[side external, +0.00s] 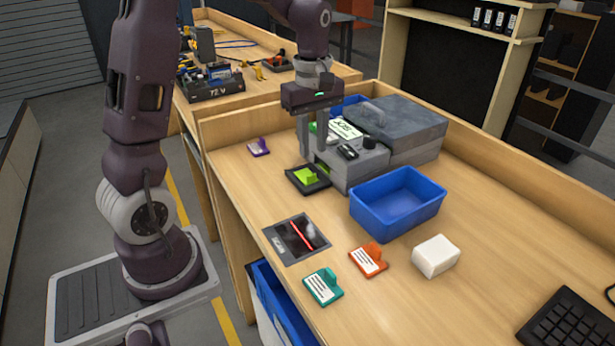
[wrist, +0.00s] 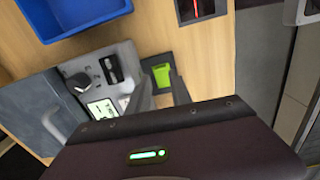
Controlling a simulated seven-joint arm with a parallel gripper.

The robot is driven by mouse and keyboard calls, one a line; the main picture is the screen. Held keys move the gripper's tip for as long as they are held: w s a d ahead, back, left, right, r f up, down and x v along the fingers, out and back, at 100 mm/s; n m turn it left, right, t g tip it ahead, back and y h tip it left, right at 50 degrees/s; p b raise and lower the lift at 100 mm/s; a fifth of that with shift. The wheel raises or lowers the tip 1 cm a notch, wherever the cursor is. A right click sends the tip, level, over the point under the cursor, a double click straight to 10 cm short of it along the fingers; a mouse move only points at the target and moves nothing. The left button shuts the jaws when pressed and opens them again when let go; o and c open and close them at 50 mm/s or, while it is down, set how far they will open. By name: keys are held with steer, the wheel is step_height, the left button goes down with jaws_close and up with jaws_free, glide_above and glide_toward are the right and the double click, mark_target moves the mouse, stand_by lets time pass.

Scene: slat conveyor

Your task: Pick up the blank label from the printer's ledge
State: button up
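A grey printer (side external: 358,174) stands near the back of the desk; its top with a screen and black knob also shows in the wrist view (wrist: 103,75). A black ledge or tray (side external: 291,179) sits at its front. On it is a lime-green tabbed piece (side external: 306,177), likely the blank label, which also shows in the wrist view (wrist: 161,74). My gripper (side external: 313,152) points down above the printer's front, its two fingers apart. In the wrist view, my fingers (wrist: 161,90) straddle the line of sight to the green piece, with nothing held. I cannot tell the exact height gap.
A blue bin (side external: 397,204) stands right of the ledge. A dark scanner plate (side external: 284,241) with a red line lies in front. Teal (side external: 323,288), orange (side external: 369,261) and purple (side external: 258,147) tabbed pieces, a white block (side external: 436,256) and a keyboard (side external: 568,325) lie on the desk.

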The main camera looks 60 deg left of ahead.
mark_target(312, 175)
steer(key=shift+n, duration=0.3)
steer(key=f, duration=0.8)
steer(key=shift+w+a, duration=0.1)
steer(key=shift+a, duration=0.25)
steer(key=shift+r, duration=0.1)
jaws_close()
